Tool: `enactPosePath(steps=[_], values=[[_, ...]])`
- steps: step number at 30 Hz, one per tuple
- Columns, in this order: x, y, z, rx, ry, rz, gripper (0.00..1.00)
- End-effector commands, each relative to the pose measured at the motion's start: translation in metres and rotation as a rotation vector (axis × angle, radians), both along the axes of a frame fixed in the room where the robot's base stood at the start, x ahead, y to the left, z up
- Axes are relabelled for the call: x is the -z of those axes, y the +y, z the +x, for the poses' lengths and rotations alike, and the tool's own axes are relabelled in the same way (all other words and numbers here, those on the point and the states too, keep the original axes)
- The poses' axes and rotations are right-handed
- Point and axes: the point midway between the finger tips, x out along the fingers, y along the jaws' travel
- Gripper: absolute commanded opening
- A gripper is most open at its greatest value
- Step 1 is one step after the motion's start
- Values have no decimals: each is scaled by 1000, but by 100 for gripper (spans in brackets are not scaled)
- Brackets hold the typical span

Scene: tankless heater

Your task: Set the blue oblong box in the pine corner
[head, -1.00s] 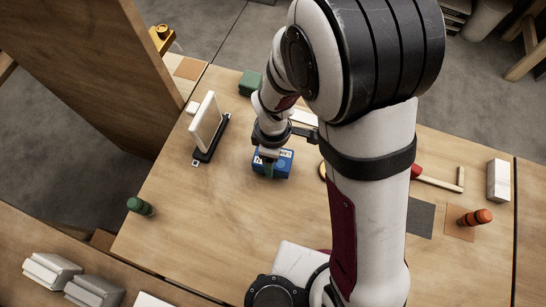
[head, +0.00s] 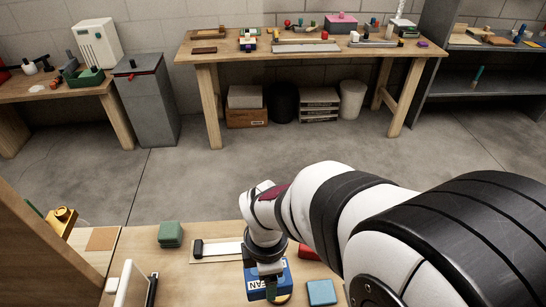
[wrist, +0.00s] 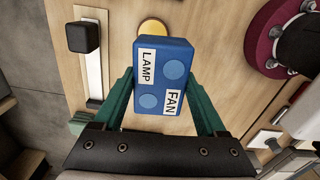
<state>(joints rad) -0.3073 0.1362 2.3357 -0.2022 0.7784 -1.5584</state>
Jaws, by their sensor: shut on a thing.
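The blue oblong box (head: 256,284) carries white labels; in the wrist view the box (wrist: 160,78) shows LAMP and FAN labels and two round blue buttons. My gripper (wrist: 160,92) is shut on it, with one green finger against each long side. In the head view my gripper (head: 270,280) points down over the near bench, low in the picture. I cannot tell how far the box is above the bench top. I cannot tell which spot is the pine corner.
Near the box are a white strip with a black knob (head: 222,249), a flat blue piece (head: 322,292) and a green block (head: 170,234). A tan square (head: 103,238) lies at left. A cluttered bench (head: 290,48) stands at the back wall, with open floor before it.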

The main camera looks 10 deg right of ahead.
Motion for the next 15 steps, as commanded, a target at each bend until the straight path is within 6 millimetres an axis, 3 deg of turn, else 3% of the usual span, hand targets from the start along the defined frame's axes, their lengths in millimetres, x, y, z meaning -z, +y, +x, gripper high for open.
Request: enactPosePath(steps=[10, 15], values=[[0, -4, 6, 5, 0, 0, 0], [4, -41, 47, 28, 1, -1, 0]])
